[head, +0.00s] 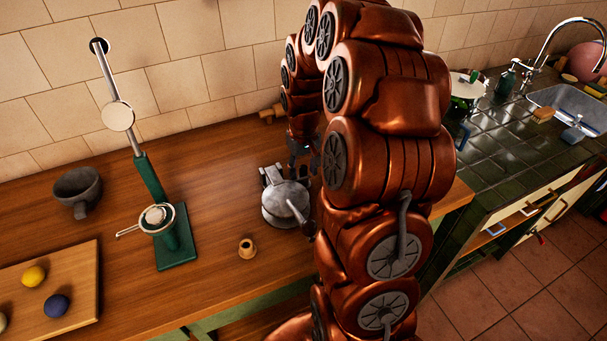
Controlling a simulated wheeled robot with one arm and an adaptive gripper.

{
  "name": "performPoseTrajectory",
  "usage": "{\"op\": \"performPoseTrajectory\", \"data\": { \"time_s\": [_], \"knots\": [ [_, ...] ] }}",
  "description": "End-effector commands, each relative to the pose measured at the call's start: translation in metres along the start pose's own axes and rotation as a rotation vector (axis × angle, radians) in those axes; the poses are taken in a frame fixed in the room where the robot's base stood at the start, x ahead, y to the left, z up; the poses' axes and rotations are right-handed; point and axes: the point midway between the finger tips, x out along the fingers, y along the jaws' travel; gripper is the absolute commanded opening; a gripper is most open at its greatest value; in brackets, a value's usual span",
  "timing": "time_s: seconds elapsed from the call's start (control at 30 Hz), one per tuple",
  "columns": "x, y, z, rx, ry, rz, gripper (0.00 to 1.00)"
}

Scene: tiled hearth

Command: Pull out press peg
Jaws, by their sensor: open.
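A green press (150,178) stands on the wooden table, its grey lever raised up and to the left, with a round pale disc partway along it. A strainer-like ring (143,222) with a thin handle sits low on the press. A grey metal device (284,208) with a round plate and a handle stands to its right. No peg can be clearly made out on either one. My gripper (303,160) is open, just behind and above the grey device. It is small and dark here, partly hidden by my arm, and I cannot tell whether it touches anything.
A small wooden cup-like piece (247,248) stands at the table's front. A wooden piece (270,114) lies by the tiled wall. A grey mug (78,191) and a board (84,268) with fruit-like balls are at left. A sink (568,104) and tiled counter are at right.

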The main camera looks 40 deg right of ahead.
Motion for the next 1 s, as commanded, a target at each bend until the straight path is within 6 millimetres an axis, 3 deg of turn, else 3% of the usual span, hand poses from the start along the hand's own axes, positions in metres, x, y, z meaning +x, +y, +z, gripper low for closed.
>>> {"op": "performPoseTrajectory", "data": {
  "time_s": [0.73,1.0],
  "knots": [
    [-0.0002,0.0002,-0.0001,0.0,0.0,0.0,0.48],
    [-0.0002,0.0003,-0.0002,0.0,0.001,0.0,0.21]
  ]
}}
